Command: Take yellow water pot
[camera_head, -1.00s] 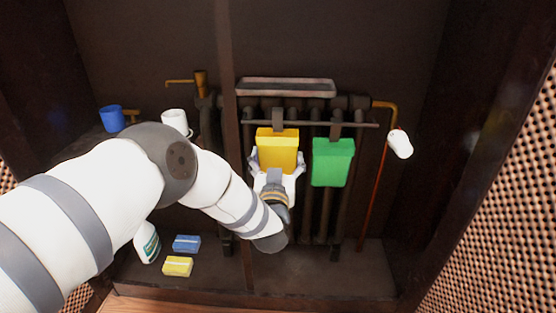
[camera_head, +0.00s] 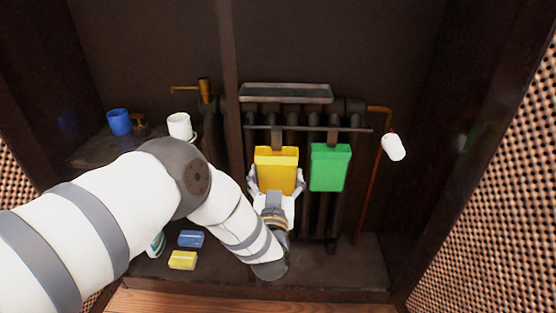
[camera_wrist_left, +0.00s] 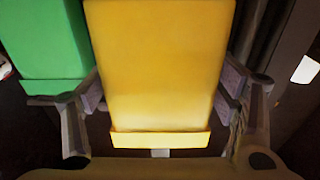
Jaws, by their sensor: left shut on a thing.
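The yellow water pot (camera_head: 276,170) is a box-shaped container in front of the radiator, left of a similar green pot (camera_head: 330,167). A dark hanger strip shows above it near the rail (camera_head: 350,130); I cannot tell whether it still bears on the rail. My left gripper (camera_head: 274,186) is shut on the yellow pot, with a finger on each side of its lower part. In the left wrist view the yellow pot (camera_wrist_left: 158,65) fills the middle between the fingers, and the green pot (camera_wrist_left: 45,40) stands at the left. My right gripper is not in view.
The dark radiator (camera_head: 312,215) stands behind the pots, with a tray (camera_head: 285,93) above. A blue cup (camera_head: 119,122) and a white cup (camera_head: 179,126) are at the left. Blue (camera_head: 190,239) and yellow (camera_head: 182,260) sponges lie below. A white object (camera_head: 393,147) is by the right pipe.

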